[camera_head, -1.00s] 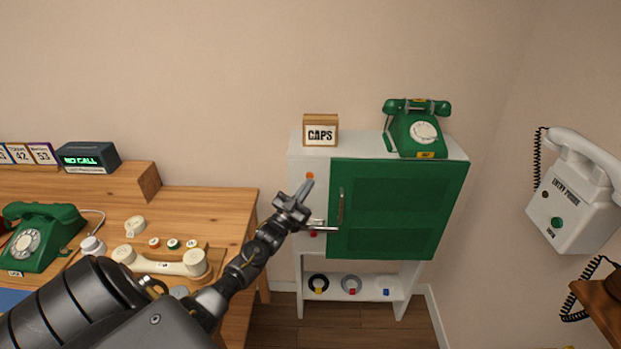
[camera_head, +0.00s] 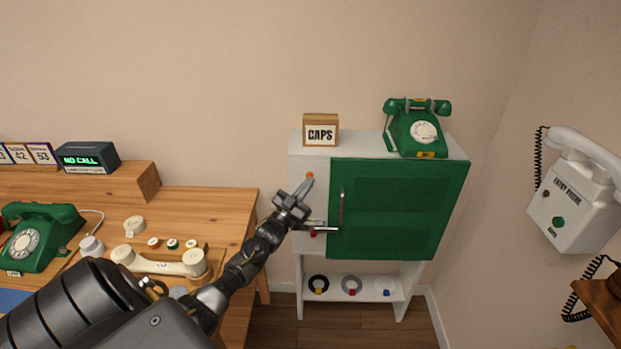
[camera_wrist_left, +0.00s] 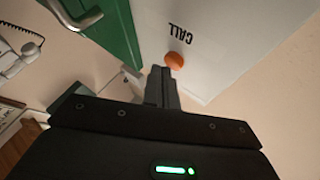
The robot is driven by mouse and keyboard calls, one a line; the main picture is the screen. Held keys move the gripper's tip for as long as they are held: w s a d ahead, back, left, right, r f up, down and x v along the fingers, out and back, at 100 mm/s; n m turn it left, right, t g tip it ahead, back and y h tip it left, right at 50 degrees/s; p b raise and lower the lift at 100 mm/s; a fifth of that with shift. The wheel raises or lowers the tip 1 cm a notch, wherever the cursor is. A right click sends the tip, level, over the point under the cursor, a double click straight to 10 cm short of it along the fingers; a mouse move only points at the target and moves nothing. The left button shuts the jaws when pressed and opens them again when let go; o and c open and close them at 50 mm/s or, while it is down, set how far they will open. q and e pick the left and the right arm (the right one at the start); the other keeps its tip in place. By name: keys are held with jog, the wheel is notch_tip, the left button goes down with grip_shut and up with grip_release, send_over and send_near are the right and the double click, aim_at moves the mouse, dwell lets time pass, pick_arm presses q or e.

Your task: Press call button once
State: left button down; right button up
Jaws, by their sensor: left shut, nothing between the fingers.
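The call button is the small orange knob (camera_head: 310,176) on the white left panel of the cabinet (camera_head: 313,160). In the left wrist view the orange button (camera_wrist_left: 174,60) sits beside the printed word CALL. My left gripper (camera_head: 308,184) is shut and empty, its fingertips pointing up at the button. In the left wrist view the gripper's tips (camera_wrist_left: 160,72) are right by the button's edge and overlap it slightly; I cannot tell whether they touch. My right gripper is not in view.
The cabinet's green door (camera_head: 395,210) has a metal handle (camera_head: 341,208) close to my gripper. A green dial phone (camera_head: 416,128) and a CAPS box (camera_head: 321,130) stand on top. A display (camera_head: 87,158) reading NO CALL is on the desk. A white entry phone (camera_head: 575,195) hangs at right.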

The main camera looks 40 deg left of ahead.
pick_arm(q)
jog(key=shift+w+a+b, duration=0.25)
jog(key=shift+w+b, duration=0.05)
dwell(0.5)
dwell(0.4)
jog(key=shift+s+d+p, duration=0.5)
jog(key=shift+s+p, duration=0.05)
jog(key=shift+s, duration=0.1)
jog(key=s+d+p, duration=0.1)
jog(key=s, duration=0.1)
jog(key=s+d+p, duration=0.2)
dwell(0.3)
jog(key=shift+f, duration=0.1)
dwell(0.7)
